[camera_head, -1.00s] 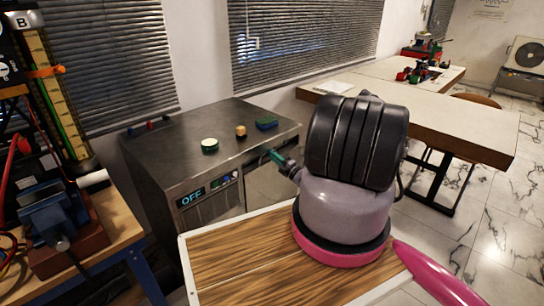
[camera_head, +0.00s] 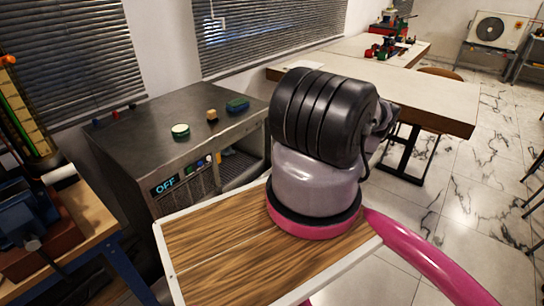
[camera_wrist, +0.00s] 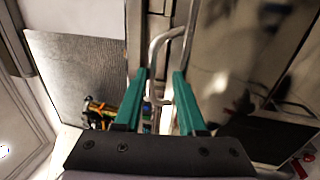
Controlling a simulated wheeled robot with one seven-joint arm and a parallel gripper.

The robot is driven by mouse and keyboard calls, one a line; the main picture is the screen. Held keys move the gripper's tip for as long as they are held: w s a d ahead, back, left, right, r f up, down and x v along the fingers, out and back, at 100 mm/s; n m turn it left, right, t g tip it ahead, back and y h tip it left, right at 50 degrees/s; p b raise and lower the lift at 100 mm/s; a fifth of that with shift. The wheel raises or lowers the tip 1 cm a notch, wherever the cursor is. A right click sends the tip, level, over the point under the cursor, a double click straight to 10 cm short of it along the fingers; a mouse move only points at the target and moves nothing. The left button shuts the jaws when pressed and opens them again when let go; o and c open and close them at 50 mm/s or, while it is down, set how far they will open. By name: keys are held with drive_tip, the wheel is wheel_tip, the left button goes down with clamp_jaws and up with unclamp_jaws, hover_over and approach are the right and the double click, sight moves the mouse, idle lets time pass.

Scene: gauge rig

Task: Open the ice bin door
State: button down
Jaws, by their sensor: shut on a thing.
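The ice bin (camera_head: 170,110) is a dark steel cabinet with a lit OFF display, left of centre in the head view. Its front shows an opening (camera_head: 240,165) with a dim interior. The door shows in the wrist view as a shiny panel (camera_wrist: 232,60); my arm hides most or all of it in the head view. My gripper (camera_wrist: 160,74) has green fingers, shut on the curved metal door handle (camera_wrist: 158,44) between them. In the head view the gripper is hidden behind my arm.
A workbench with a blue vise (camera_head: 22,215) stands at left. A long table (camera_head: 400,85) stands behind my arm.

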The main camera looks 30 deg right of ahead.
drive_tip(key=s+d+f, duration=0.1)
drive_tip(key=s+f, duration=0.5)
drive_tip(key=f, duration=0.1)
drive_tip(key=shift+d+f, duration=0.25)
drive_tip(key=shift+d, duration=0.15)
drive_tip(key=c, duration=1.2)
unclamp_jaws()
drive_tip(key=shift+s+d+r, duration=0.1)
drive_tip(key=shift+r, duration=1.6)
drive_tip(key=shift+s+d+r, duration=0.1)
drive_tip(key=shift+d+r, duration=0.05)
drive_tip(key=shift+r, duration=1.6)
drive_tip(key=shift+s+d+r, duration=0.1)
drive_tip(key=shift+r, duration=1.6)
